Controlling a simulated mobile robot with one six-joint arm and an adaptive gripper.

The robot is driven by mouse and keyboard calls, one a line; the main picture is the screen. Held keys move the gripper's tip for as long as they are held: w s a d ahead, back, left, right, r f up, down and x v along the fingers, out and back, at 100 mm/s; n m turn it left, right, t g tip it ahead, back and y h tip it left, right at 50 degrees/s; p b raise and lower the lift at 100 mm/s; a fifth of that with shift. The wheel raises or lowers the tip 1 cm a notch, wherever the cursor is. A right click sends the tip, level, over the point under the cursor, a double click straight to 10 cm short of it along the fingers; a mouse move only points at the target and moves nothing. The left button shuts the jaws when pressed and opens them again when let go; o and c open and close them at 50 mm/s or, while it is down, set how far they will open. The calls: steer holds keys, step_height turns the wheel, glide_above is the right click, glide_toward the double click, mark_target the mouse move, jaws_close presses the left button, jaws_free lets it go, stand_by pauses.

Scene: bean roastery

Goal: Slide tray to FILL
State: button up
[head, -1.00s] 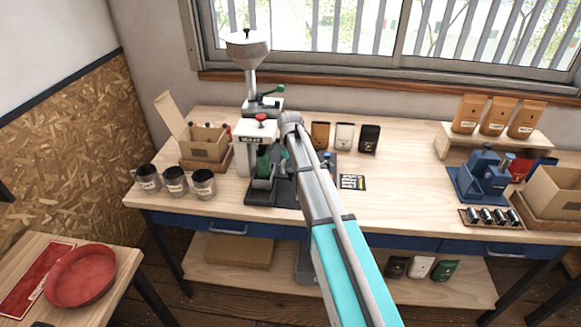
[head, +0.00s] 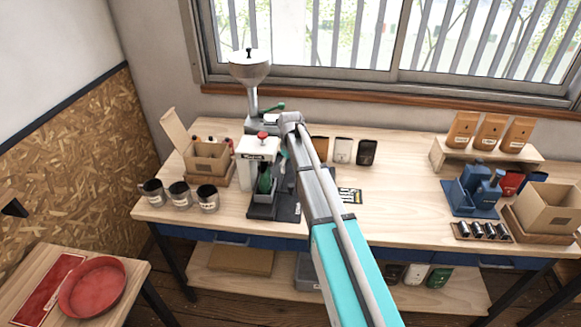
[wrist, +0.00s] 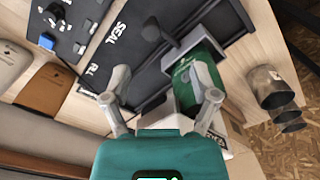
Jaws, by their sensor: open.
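The base bears the word SEAL; a second label is partly cut off. A grey arm with a round dark knob (wrist: 151,30) reaches out from the tray. My gripper (wrist: 160,88) is open, with its fingers apart below the knob; the right finger overlaps the pouch in the picture. I cannot tell whether it touches. In the head view the pouch (head: 264,183) sits beneath a white press (head: 258,152) with a red top, and my arm hides the gripper.
A funnel hopper (head: 249,70) stands behind the press. Metal cups (head: 180,194) and an open carton (head: 208,160) are on the left. Pouches (head: 341,150) line the back. A blue device (head: 476,190) stands at right. The table's right-centre is clear.

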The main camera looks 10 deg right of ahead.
steer(key=shift+m, duration=0.5)
steer(key=s, duration=0.2)
steer(key=s+b, duration=0.1)
steer(key=s, duration=0.2)
steer(key=shift+s+f, duration=0.2)
steer(key=shift+s, duration=0.15)
steer(key=s+f+m+b, duration=0.2)
steer(key=s+m, duration=0.2)
steer(key=s, duration=1.9)
steer(key=shift+s+d, duration=0.15)
steer(key=shift+s, duration=0.15)
